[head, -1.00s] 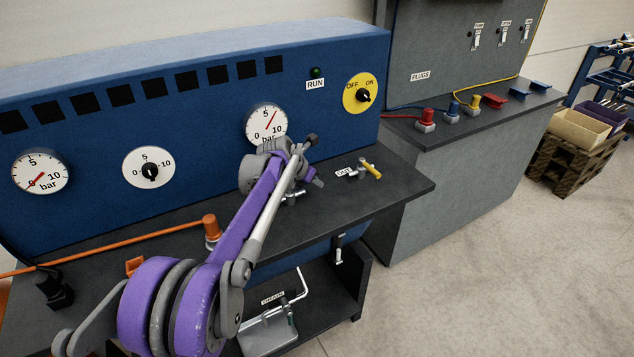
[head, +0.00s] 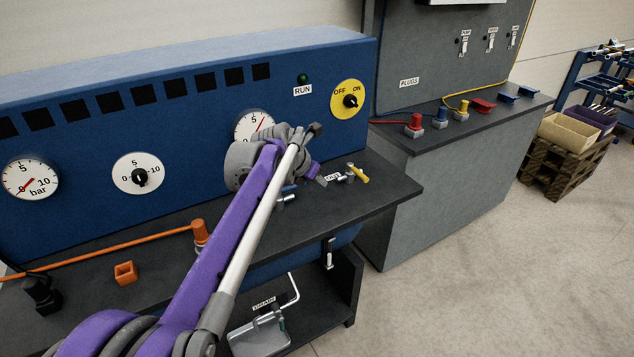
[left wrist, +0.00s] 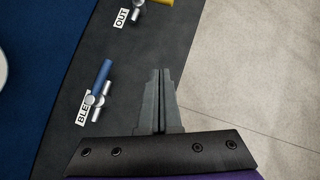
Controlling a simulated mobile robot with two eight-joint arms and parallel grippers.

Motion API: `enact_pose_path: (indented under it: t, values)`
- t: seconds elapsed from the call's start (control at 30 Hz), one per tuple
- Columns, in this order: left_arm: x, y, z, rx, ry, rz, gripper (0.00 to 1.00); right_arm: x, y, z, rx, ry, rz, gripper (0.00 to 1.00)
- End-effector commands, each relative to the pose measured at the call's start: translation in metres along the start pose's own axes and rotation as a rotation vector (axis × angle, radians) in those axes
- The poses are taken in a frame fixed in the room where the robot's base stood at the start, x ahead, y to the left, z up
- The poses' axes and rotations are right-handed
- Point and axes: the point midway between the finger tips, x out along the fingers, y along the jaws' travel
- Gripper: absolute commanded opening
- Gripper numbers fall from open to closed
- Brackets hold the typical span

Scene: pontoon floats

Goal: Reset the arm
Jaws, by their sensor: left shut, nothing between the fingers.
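My left arm, purple and grey, reaches across the bench from the bottom left in the head view. Its gripper (head: 320,182) is over the dark bench top, near the front edge and left of the OUT valve. In the left wrist view the two grey fingers (left wrist: 159,100) are together with nothing between them. They point along the bench edge, with pale floor to the right. A valve with a blue handle (left wrist: 103,73) and a partly covered label starting BLE lies left of the fingers, apart from them. The yellow-handled OUT valve (head: 358,173) is farther ahead. My right gripper is not in view.
A blue panel (head: 200,140) with gauges, a RUN lamp and a yellow OFF/ON dial (head: 348,100) stands behind the arm. An orange-capped fitting (head: 200,232) and a small orange block (head: 125,272) are on the left. A grey plugs bench (head: 450,180) stands right, with open floor beyond.

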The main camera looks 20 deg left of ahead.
Motion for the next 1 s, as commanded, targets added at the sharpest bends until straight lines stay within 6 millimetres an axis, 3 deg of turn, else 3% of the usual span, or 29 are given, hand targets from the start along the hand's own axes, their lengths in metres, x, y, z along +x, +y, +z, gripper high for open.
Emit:
enact_pose_path:
  t: [0.37,0.53,0.77,1.0]
  values:
    - [-0.001,-0.001,-0.001,0.014,0.001,0.000,0.00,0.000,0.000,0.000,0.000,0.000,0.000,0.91]
    - [-0.013,-0.021,-0.025,0.259,0.025,0.000,0.00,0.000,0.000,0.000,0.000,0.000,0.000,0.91]
    - [-0.044,-0.071,-0.106,1.001,0.097,-0.023,0.00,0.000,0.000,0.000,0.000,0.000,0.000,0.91]
    - [-0.067,-0.115,-0.212,1.819,0.169,-0.099,0.00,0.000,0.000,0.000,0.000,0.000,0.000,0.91]
